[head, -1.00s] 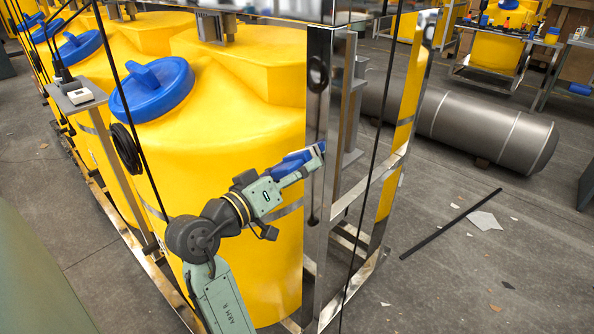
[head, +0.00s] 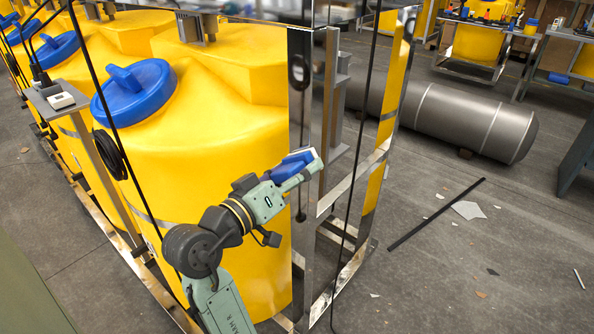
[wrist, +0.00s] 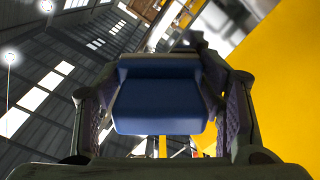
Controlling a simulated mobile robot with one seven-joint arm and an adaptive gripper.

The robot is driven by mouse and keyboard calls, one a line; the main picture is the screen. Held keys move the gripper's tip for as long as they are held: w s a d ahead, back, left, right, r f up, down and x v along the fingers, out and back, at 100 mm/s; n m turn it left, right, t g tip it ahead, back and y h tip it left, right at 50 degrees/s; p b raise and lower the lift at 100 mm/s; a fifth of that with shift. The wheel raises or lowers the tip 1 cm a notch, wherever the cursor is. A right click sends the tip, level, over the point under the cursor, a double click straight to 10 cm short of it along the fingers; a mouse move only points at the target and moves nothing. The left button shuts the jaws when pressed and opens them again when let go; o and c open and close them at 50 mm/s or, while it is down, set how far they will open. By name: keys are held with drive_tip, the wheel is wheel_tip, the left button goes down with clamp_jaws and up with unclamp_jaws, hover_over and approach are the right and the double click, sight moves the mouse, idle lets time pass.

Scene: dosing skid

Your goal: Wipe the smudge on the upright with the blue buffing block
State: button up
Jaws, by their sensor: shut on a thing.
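The blue buffing block (head: 292,161) has a pale pad on its upper edge. My gripper (head: 306,170) is shut on it, in front of the upright in the head view. In the wrist view the block (wrist: 160,105) sits between both fingers of the gripper (wrist: 162,112). The upright (head: 303,118) is a shiny metal post at the skid's corner. A dark oval mark (head: 298,72) shows high on it, well above the block; I cannot tell whether it is the smudge. I cannot tell whether the block touches the post.
A yellow tank (head: 215,165) with a blue lid (head: 133,92) stands left of the upright. Dark cables hang in front of the skid. A grey cylinder (head: 465,118) and a dark bar (head: 436,215) lie on the floor at right. Open floor is at lower right.

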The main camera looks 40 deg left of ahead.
sight(283, 163)
drive_tip(key=a, duration=0.4)
drive_tip(key=shift+w, duration=0.25)
drive_tip(key=s, duration=0.6)
drive_tip(key=shift+a, duration=0.2)
drive_tip(key=shift+s, duration=0.1)
idle(0.4)
drive_tip(key=shift+s+a, duration=0.1)
drive_tip(key=shift+s, duration=1.3)
drive_tip(key=shift+f, duration=0.1)
